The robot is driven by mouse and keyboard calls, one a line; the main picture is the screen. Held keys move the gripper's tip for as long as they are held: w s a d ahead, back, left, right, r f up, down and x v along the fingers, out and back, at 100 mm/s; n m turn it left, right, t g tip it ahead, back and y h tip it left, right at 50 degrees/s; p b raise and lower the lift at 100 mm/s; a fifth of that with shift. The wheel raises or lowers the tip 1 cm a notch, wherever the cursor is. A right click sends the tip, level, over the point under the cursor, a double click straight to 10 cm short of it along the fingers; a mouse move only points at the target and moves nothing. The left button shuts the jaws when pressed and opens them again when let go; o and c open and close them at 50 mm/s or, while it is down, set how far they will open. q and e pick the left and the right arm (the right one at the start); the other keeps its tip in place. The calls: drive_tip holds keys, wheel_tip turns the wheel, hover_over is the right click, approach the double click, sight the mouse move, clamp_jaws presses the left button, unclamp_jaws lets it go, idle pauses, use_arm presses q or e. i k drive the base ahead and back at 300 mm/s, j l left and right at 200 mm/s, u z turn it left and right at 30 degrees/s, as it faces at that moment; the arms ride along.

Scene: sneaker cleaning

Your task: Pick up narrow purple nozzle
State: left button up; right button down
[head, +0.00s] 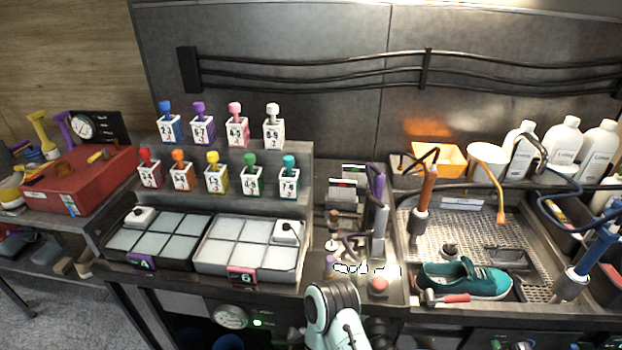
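A slim purple piece (65,128) stands at the far left behind the red box, beside a yellow flared piece (40,126). It looks like a narrow nozzle, but its lower part is hidden by the box. No gripper fingers can be made out, and nothing is seen held.
The red box (85,182) with a gauge behind it sits on the left bench. Two compartment trays (205,269) and stepped rows of coloured bottles (233,172) fill the middle. A teal sneaker (468,280) lies in the right-hand sink area, near hanging hoses and white bottles (564,137).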

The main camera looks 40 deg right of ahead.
sight(378, 181)
drive_tip(key=z, duration=2)
